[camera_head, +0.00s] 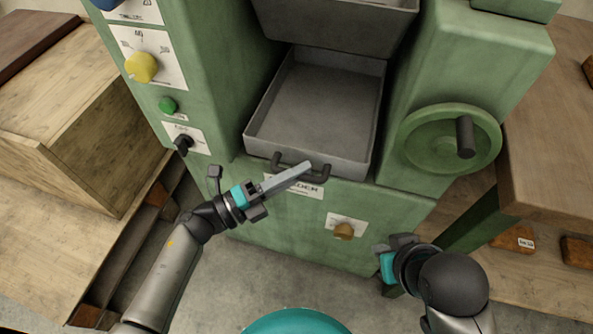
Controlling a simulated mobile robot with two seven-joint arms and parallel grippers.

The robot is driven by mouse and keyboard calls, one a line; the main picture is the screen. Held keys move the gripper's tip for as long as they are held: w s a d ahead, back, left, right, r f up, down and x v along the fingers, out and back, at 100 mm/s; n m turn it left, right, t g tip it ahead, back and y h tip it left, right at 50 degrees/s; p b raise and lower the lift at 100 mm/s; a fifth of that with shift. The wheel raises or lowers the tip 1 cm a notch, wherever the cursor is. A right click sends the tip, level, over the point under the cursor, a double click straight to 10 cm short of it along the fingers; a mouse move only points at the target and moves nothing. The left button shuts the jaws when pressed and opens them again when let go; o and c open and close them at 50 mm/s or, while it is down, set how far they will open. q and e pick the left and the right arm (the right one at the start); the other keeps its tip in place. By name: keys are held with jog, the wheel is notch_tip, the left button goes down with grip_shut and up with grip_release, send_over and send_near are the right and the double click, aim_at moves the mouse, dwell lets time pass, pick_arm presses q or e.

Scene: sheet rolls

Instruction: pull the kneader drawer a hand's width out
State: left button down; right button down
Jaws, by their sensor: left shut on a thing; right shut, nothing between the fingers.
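The kneader drawer (314,108) is a grey metal tray in the green machine (215,75), seen from above. It looks empty and sticks out some way at the front. Its dark handle (321,172) is on the front face, above a partly hidden white label. My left gripper (303,169) comes in from the lower left, and its fingers are shut on the handle. My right gripper (386,254) is at the lower right, apart from the drawer, near the machine's lower front; it is shut and empty.
A green handwheel (450,139) is right of the drawer. A yellow knob (141,67), green button (168,105) and black switch (183,144) are on the left panel. A brown knob (344,231) is below the drawer. Wooden benches stand on both sides. The floor in front is clear.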

dwell(0.6)
